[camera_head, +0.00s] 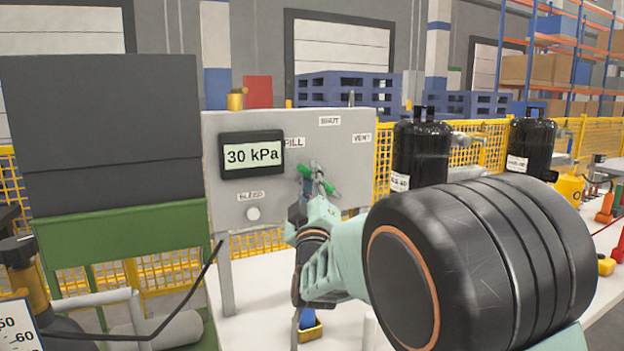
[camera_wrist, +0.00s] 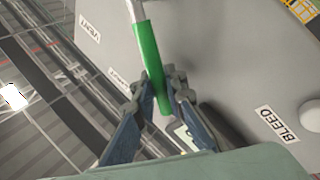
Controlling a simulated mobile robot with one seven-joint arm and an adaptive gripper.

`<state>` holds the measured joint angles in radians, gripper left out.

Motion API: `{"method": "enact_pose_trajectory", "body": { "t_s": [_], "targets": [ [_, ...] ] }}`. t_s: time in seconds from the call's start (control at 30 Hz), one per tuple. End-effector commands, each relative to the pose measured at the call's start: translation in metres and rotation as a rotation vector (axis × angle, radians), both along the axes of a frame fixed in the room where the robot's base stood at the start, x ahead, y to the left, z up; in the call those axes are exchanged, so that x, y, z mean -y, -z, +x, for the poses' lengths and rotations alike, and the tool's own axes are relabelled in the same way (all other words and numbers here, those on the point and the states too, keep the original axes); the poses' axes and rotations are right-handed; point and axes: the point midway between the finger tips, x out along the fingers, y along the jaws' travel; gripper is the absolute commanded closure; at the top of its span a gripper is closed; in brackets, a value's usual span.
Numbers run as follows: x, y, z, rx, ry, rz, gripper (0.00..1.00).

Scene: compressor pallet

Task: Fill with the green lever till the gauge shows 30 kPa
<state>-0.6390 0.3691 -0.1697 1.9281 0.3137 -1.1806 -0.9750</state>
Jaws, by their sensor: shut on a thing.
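The gauge (camera_head: 252,155) on the grey panel (camera_head: 225,205) reads 30 kPa in the head view. The green lever (camera_head: 331,188) is at the panel's lower right, below the SHUT label (camera_head: 330,121) and between the FILL label (camera_head: 294,142) and the VENT label (camera_head: 362,139). In the wrist view the lever's green grip (camera_wrist: 148,58) runs down between my fingers. My gripper (camera_wrist: 164,92) is shut on the grip's end. In the head view my gripper (camera_head: 310,200) is at the lever, and my arm hides part of the panel's lower edge.
A round white BLEED button (camera_head: 253,214) is on the panel left of the lever, also in the wrist view (camera_wrist: 311,113). Black tanks (camera_head: 420,155) stand right of the panel. A dark box on a green stand (camera_head: 120,235) is at the left. Yellow fencing (camera_head: 468,150) runs behind.

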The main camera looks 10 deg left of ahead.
Motion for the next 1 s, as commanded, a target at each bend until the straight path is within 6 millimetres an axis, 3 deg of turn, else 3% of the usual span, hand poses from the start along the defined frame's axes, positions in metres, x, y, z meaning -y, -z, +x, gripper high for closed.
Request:
{"method": "enact_pose_trajectory", "body": {
  "t_s": [0.23,0.27,0.4,0.77,1.0],
  "targets": [
    [0.0,0.0,0.0,-0.002,0.0,0.001,1.0],
    [0.0,0.0,0.0,-0.002,0.0,0.001,0.85],
    [0.0,0.0,0.0,-0.001,0.0,0.001,0.7],
    [0.001,0.002,-0.003,-0.002,0.0,0.001,0.7],
    [0.006,0.016,-0.032,-0.004,0.0,0.001,0.7]
  ]
}}
